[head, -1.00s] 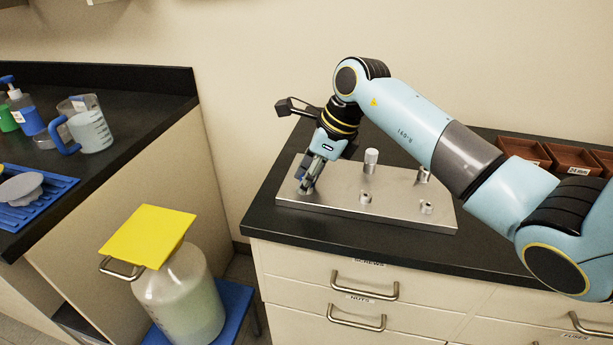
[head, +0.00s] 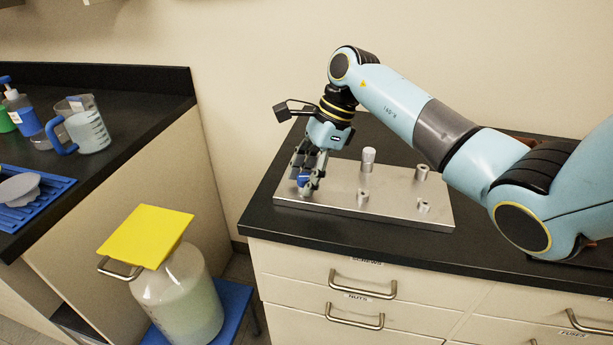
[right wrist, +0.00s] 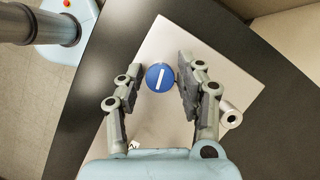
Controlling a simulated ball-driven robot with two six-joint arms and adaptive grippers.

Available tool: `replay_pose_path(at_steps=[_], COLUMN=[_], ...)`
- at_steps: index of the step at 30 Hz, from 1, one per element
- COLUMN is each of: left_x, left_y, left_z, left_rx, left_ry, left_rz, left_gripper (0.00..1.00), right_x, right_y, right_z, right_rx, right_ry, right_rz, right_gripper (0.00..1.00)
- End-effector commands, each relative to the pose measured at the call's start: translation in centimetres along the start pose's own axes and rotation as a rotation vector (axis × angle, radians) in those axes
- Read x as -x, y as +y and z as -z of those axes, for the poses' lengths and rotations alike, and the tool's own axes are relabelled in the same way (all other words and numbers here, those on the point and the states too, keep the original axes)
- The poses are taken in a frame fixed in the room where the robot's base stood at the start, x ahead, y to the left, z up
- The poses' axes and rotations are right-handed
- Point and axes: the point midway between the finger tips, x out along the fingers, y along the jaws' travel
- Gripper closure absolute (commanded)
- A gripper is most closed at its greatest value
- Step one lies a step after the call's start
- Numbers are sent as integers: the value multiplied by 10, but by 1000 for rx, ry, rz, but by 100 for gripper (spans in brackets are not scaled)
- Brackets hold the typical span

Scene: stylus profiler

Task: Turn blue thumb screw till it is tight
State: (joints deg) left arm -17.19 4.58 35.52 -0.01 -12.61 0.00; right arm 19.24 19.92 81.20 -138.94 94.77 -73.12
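The blue thumb screw (head: 303,178) stands at the left end of the metal plate (head: 335,200). In the right wrist view its round blue head (right wrist: 160,77) carries a white line, close to upright in the picture and leaning slightly right at the top. My right gripper (head: 305,184) points down over the screw with its fingers on either side of it. My left gripper is not in view.
A light-topped post (head: 368,156) and several short metal posts (head: 422,172) stand on the plate to the right. The black bench top (head: 270,215) is clear around the plate.

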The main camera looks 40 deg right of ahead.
Motion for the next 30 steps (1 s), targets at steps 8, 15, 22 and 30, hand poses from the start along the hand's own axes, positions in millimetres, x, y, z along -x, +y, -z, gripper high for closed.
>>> replay_pose_path(at_steps=[8, 15, 22, 30], left_x=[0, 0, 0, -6], left_y=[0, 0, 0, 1], left_z=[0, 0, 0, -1], left_rx=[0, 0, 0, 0], left_ry=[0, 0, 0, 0], left_rz=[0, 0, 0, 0], left_gripper=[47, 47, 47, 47], right_x=[0, 0, -1, -2], right_y=[-3, -3, -3, -3], right_z=[-3, -3, -1, -1], right_rx=[471, 870, 919, 916], right_ry=[-3, -2, 0, 1], right_rz=[-197, -362, -380, -378], right_gripper=[63, 63, 63, 63])
